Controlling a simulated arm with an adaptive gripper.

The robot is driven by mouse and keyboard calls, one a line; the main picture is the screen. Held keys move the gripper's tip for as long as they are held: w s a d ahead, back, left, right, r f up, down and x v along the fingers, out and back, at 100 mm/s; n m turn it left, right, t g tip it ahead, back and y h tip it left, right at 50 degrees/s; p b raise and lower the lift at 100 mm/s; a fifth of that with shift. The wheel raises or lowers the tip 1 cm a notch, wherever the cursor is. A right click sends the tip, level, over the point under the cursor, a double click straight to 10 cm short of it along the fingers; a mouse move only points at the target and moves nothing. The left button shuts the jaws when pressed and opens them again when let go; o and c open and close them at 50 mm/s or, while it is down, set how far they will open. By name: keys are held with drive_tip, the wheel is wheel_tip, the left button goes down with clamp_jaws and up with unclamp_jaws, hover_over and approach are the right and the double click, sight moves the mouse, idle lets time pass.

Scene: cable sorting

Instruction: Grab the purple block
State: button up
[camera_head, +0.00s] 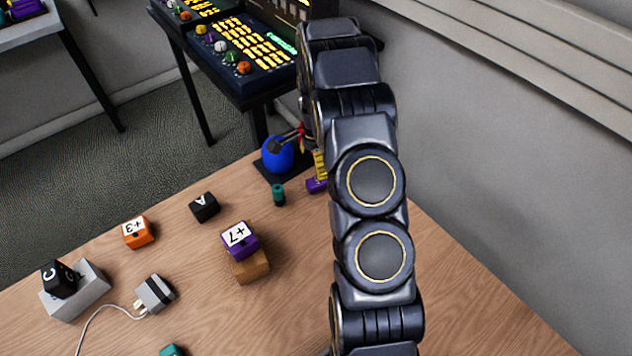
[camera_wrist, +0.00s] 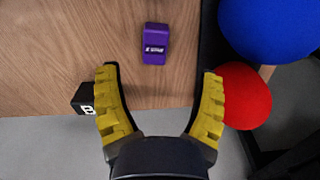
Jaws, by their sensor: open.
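A purple block (camera_wrist: 155,43) with a small white marking lies on the wooden table in the wrist view, ahead of my gripper (camera_wrist: 160,72) and between the lines of its fingers. My gripper's yellow-padded fingers are spread apart with nothing between them. In the head view a purple piece (camera_head: 316,186) shows just below the yellow finger, partly hidden by my arm; it looks like the same block. Another purple block, marked +7 (camera_head: 240,239), sits on a wooden block (camera_head: 251,268) near the middle of the table.
A blue ball (camera_wrist: 270,25) and a red ball (camera_wrist: 243,95) are close to the right finger; a black block marked B (camera_wrist: 84,98) is beside the left finger. A teal cylinder (camera_head: 278,195), black block (camera_head: 204,207), orange block (camera_head: 137,232) and grey plug (camera_head: 154,293) are on the table.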

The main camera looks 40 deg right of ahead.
sight(315, 181)
drive_tip(key=f, duration=0.7)
drive_tip(key=shift+s, duration=0.35)
drive_tip(key=shift+c, duration=0.4)
clamp_jaws()
